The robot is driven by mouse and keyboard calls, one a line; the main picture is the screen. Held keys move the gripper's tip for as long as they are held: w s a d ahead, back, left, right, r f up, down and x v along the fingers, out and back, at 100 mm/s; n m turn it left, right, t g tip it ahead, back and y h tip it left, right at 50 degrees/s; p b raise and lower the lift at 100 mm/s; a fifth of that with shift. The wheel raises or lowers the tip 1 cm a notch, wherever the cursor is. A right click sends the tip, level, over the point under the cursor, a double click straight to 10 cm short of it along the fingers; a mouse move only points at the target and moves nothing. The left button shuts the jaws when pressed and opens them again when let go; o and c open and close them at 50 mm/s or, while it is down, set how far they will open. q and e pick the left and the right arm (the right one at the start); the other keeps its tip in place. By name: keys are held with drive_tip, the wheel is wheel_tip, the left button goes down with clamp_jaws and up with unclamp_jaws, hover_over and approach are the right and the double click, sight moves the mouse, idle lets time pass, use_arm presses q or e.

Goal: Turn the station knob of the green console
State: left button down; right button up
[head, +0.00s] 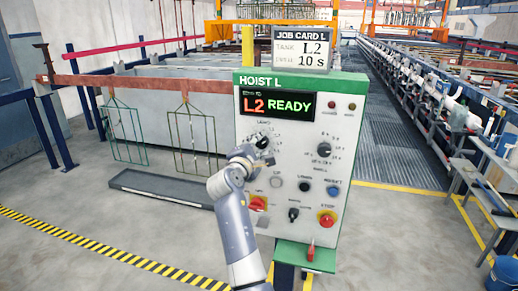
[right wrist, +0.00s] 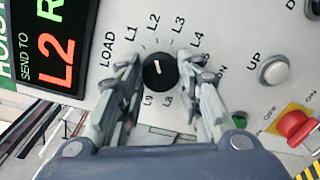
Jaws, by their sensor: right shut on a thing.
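The green console (head: 300,82) has a pale grey front and a green header marked HOIST L. Its display (head: 277,103) reads "L2 READY". The station knob (right wrist: 159,72) is black with a white mark, ringed by labels LOAD, L1, L2, L3, L4 and others. The mark points up in the right wrist view, roughly towards L2. My right gripper (right wrist: 160,66) is shut on this knob, one finger on each side. In the head view, my right gripper (head: 252,153) is at the panel's left and partly covers the dial. My left gripper is not in view.
A job card (head: 301,52) above the console reads tank L2, 10 s. A second knob (head: 324,149) sits right of the station knob. Racks (head: 192,140) hang at left; a grated walkway runs right.

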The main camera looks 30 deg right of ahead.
drive_tip(key=m+b, duration=0.2)
drive_tip(key=m, duration=0.2)
drive_tip(key=shift+m, duration=0.4)
drive_tip(key=shift+r+m+b, duration=0.2)
drive_tip(key=shift+m+b, duration=0.15)
drive_tip(key=shift+m, duration=0.55)
drive_tip(key=shift+t+y, duration=0.3)
drive_tip(key=o, duration=1)
drive_tip(key=shift+c, duration=0.2)
drive_tip(key=shift+o, duration=0.5)
drive_tip(key=shift+w+d+f, duration=0.1)
drive_tip(key=shift+f, duration=0.05)
